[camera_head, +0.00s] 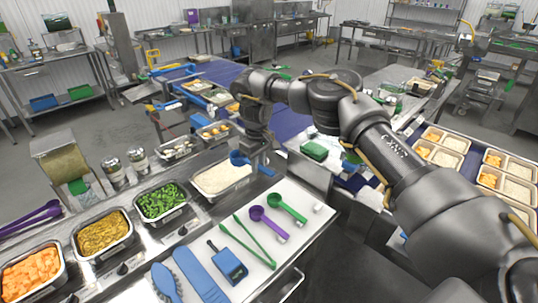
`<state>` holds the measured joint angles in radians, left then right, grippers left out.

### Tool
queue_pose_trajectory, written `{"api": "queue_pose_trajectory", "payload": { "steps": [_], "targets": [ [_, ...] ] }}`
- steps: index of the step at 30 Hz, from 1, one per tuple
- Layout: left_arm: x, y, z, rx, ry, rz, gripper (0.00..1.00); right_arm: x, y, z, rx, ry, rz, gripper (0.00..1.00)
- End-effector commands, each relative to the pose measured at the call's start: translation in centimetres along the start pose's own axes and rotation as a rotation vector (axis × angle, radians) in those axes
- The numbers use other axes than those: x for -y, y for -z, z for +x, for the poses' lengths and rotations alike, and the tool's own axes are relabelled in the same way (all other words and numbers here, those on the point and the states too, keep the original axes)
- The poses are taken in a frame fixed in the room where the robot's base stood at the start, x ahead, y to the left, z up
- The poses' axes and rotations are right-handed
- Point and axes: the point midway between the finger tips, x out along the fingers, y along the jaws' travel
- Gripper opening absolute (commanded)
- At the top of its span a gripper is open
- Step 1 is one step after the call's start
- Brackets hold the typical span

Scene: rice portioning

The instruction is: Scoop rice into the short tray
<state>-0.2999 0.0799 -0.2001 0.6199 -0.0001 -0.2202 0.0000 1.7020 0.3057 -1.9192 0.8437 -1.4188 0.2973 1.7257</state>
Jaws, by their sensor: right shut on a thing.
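My right gripper (257,161) hangs at the end of my dark arm, which reaches in from the right. It is shut on a blue scoop (239,158), at the back right edge of the rice container (208,193). The white rice (220,179) fills this metal container. Whether the scoop holds rice or touches it, I cannot tell. Several portion trays (466,147) with white rice and orange pieces lie at the right. Which tray is the short one is not clear. My left gripper is not in view.
Containers of greens (161,201), yellow-brown food (103,234) and orange cubes (32,272) stand left of the rice. A white board (300,203) holds green and purple scoops, green tongs and blue tools. A blue conveyor (218,71) runs behind.

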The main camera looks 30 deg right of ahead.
Motion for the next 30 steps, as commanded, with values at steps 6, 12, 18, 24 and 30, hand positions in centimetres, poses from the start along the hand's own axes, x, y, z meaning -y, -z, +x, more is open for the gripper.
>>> {"api": "queue_pose_trajectory", "payload": {
  "steps": [6, 12, 18, 24, 30],
  "targets": [
    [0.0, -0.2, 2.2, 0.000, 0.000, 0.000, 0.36, 12.5, -1.6, 2.7, 0.001, 0.002, -0.217, 0.00],
    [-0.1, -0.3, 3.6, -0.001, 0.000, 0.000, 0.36, 22.0, -6.3, 3.3, -0.001, 0.000, -0.409, 0.00],
    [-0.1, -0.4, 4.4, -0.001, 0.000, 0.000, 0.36, 26.6, -10.6, 3.2, 0.001, 0.001, -0.530, 0.00],
    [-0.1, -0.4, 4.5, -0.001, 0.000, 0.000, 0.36, 27.8, -12.1, 3.0, 0.000, 0.001, -0.565, 0.00],
    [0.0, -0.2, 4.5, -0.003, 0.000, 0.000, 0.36, 27.8, -12.1, 3.0, 0.001, 0.001, -0.566, 0.00]
  ]
}}
